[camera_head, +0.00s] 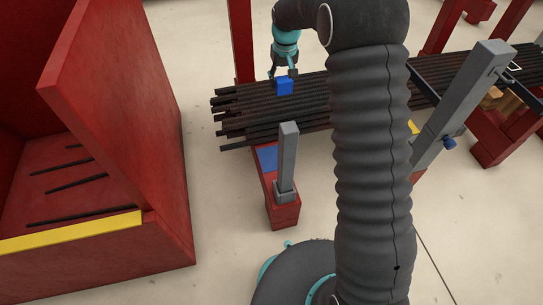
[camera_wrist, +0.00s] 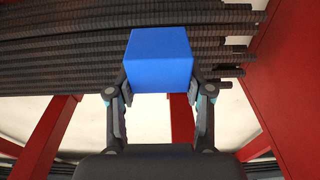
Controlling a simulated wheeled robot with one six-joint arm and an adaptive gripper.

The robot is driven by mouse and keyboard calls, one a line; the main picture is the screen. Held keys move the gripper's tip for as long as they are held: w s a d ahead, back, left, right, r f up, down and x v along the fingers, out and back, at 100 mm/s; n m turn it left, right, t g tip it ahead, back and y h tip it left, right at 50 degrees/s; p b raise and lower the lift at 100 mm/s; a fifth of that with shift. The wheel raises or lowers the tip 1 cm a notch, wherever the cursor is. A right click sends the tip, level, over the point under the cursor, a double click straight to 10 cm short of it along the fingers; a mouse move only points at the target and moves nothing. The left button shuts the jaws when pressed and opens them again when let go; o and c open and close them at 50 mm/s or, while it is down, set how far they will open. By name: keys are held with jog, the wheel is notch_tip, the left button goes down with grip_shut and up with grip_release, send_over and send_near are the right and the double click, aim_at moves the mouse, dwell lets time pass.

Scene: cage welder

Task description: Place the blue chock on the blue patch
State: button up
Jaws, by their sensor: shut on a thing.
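The blue chock (camera_head: 285,87) is a small blue block held at the end of my arm in the head view. My gripper (camera_head: 284,76) is shut on it, with a finger at each side. In the wrist view the chock (camera_wrist: 159,60) sits between the two fingers of my gripper (camera_wrist: 160,88). In the head view it appears in front of or over the bundle of dark bars; its height above them is hard to tell. The blue patch (camera_head: 267,158) lies on top of a red block, nearer than the chock and a little to its left. It is partly hidden by a grey post.
Dark ribbed bars (camera_head: 240,110) lie in a long bundle across the back. A grey post (camera_head: 288,155) stands on the red block (camera_head: 282,215) beside the patch. A large red bin (camera_head: 120,130) stands at left. Another grey post (camera_head: 465,95) leans at right.

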notch_tip(320, 180, down, 12)
jog(key=s+d+b, duration=0.1)
jog(key=d+b, duration=0.1)
send_over(271, 157)
jog(key=f, duration=0.4)
jog(key=f+b, duration=0.1)
jog(key=f, duration=0.2)
jog(key=shift+s+d, duration=0.1)
jog(key=shift+s, duration=0.2)
jog(key=shift+f+b, duration=0.3)
jog(key=shift+f, duration=1.7)
jog(key=shift+f, duration=0.15)
jog(key=o, duration=1.3)
jog(key=shift+s+d+r+p, duration=0.1)
jog(key=shift+s+r+p, duration=0.1)
jog(key=shift+r, duration=1.1)
jog(key=shift+s+r+p, duration=0.1)
jog(key=shift+r+p, duration=0.1)
jog(key=shift+r, duration=1.1)
jog(key=shift+s+d+r+p, duration=0.1)
jog(key=shift+s+r+p, duration=0.1)
jog(key=shift+r, duration=1.1)
